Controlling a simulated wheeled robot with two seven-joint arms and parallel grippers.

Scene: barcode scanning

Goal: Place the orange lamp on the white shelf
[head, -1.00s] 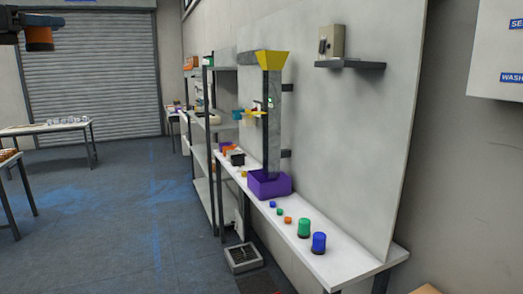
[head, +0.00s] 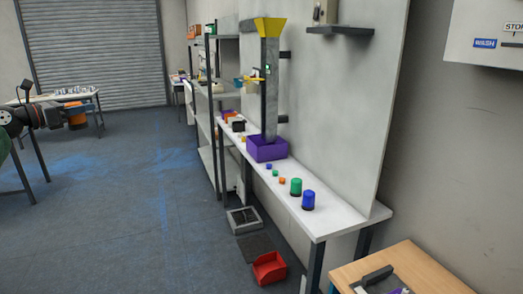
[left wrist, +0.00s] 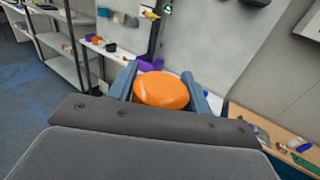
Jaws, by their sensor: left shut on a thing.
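The orange lamp (head: 77,116) is at the left of the head view, held in the air by my left gripper (head: 68,113). In the left wrist view the orange lamp (left wrist: 160,91) sits between the two blue-grey fingers of my left gripper (left wrist: 160,82), shut on its sides. The long white shelf (head: 318,224) runs along the wall panel, well to the right of the gripper in the head view. A green lamp (head: 296,187) and a blue lamp (head: 308,201) stand upright near its front end. My right gripper is not in view.
Small coloured buttons (head: 275,174) and a purple bin (head: 267,149) sit farther back on the shelf, below a grey column (head: 270,90). A red bin (head: 269,268) is on the floor. A wooden table (head: 400,270) stands at the front right. White surface beside the blue lamp is bare.

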